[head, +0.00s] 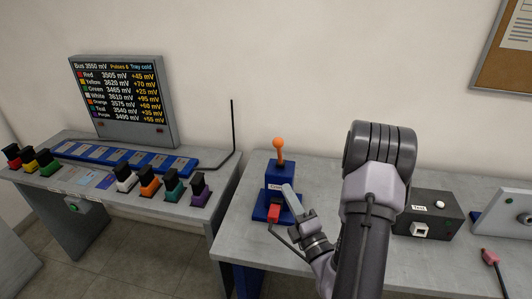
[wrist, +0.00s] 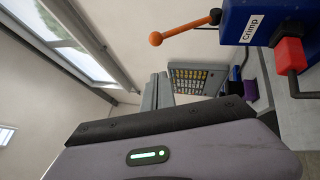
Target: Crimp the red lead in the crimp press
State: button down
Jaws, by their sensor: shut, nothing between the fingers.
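The blue crimp press (head: 271,179) stands on the right bench, with its lever up and an orange ball (head: 279,143) on top. In the wrist view the press (wrist: 250,22) is at the upper right, with its lever ball (wrist: 155,39) pointing left. A red lead's block (head: 274,213) sits at the press front with a dark cable; the wrist view shows the block (wrist: 289,55) against the press. How deep it sits is hidden. My gripper (head: 288,189) is shut and empty, close in front of the press and beside the red block. Its fingers (wrist: 158,90) also show in the wrist view.
A dark box labelled Test (head: 428,215) and a light panel (head: 505,210) stand on the right. Another red plug (head: 490,257) lies near the right edge. The left bench holds several coloured plugs (head: 124,180), a blue strip and a display board (head: 121,98).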

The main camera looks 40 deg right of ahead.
jog(key=d+b+x, duration=0.2)
jog(key=b+x, duration=0.2)
jog(key=x, duration=0.8)
jog(key=shift+s+d+r+b, duration=0.2)
jog(key=shift+r+b, duration=0.05)
jog(key=shift+b, duration=0.05)
jog(key=shift+r+p, duration=0.1)
jog(key=shift+p, duration=0.2)
